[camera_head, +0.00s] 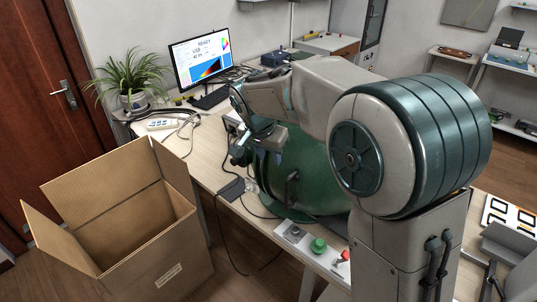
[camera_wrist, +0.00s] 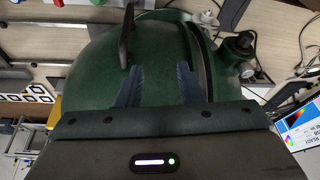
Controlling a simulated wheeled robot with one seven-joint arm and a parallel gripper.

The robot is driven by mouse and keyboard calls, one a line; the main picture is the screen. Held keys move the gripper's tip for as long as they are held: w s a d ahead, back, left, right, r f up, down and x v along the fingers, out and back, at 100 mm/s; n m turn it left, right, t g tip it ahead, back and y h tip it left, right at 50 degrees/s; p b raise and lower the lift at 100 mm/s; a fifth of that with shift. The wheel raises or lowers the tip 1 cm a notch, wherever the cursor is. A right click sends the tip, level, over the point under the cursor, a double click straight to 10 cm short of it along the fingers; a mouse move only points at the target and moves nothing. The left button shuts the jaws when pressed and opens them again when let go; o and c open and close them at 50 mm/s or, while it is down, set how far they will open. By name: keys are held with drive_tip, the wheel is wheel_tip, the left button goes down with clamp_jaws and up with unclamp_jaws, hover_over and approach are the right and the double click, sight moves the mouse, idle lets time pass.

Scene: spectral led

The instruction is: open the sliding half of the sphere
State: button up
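The large dark green sphere (camera_head: 313,172) stands on the desk, its upper right hidden behind my arm in the head view. It fills the middle of the wrist view (camera_wrist: 90,75). A black bar handle (camera_head: 291,186) stands out from its surface; it also shows in the wrist view (camera_wrist: 127,38), near the tip of the left finger. A dark curved seam or gap (camera_wrist: 200,55) runs along the sphere right of the fingers. My gripper (camera_wrist: 161,72) is open, its two fingers apart with nothing visibly between them. In the head view my gripper (camera_head: 258,150) is at the sphere's left side.
A control box with a green button (camera_head: 318,246) and a red switch (camera_head: 343,257) is at the desk's front edge. An open cardboard box (camera_head: 135,222) stands on the floor at left. A monitor (camera_head: 201,58), keyboard, plant (camera_head: 130,78) and loose cables occupy the far desk end.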

drive_tip(key=b+v, duration=0.2)
drive_tip(key=v, duration=1.1)
drive_tip(key=shift+r, duration=0.4)
drive_tip(key=shift+s+a+f, duration=0.1)
drive_tip(key=shift+s, duration=0.05)
